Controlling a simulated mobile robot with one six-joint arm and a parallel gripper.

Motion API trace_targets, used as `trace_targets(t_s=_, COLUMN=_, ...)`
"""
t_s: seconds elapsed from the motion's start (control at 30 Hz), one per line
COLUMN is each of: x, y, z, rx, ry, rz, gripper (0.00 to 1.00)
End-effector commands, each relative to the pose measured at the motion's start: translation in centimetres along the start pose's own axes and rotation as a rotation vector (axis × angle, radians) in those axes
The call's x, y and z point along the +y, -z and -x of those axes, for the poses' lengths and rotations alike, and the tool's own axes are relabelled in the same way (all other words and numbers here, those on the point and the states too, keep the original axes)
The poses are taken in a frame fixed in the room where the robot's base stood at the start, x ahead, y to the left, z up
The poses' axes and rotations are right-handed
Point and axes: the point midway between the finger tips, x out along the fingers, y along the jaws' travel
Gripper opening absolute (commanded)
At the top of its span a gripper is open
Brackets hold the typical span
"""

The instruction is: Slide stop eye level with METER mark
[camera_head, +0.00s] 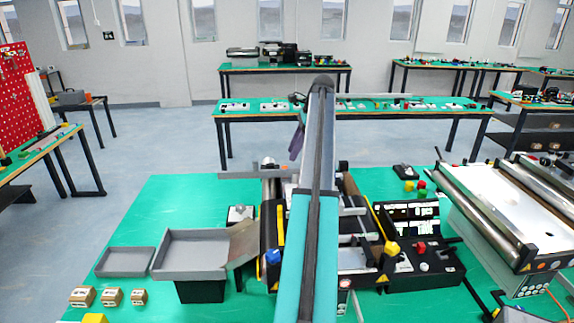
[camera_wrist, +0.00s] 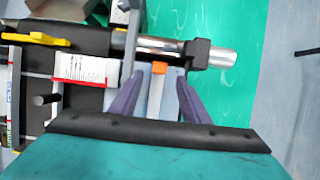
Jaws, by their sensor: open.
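My gripper shows in the wrist view (camera_wrist: 157,95) with its two purple fingers spread apart. A small orange piece (camera_wrist: 157,80) stands between the fingers, with visible gaps on both sides. It looks like part of a slide on the pale rail below, but I cannot tell for sure that it is the stop eye. A white label with a red edge (camera_wrist: 86,68) lies left of the fingers; its print is too small to read, so I cannot make out the METER mark. In the head view a purple finger (camera_head: 297,143) shows beside my arm, which hides much of the conveyor.
A metal roller (camera_wrist: 215,56) with a black bracket lies just beyond the fingertips. A yellow part (camera_wrist: 36,39) is at the left. In the head view a grey tray (camera_head: 195,253) and a control box with buttons (camera_head: 430,265) flank the conveyor.

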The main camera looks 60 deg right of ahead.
Motion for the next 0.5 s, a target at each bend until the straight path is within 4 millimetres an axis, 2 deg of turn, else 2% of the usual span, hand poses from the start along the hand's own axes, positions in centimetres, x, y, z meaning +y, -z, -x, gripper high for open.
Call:
trace_targets(t_s=0.3, x=0.1, y=-0.1, z=-4.3, rx=0.000, ry=-0.001, rz=-0.001, gripper=0.42)
trace_targets(t_s=0.5, x=0.1, y=-0.1, z=-6.4, rx=0.000, ry=-0.001, rz=0.000, gripper=0.42)
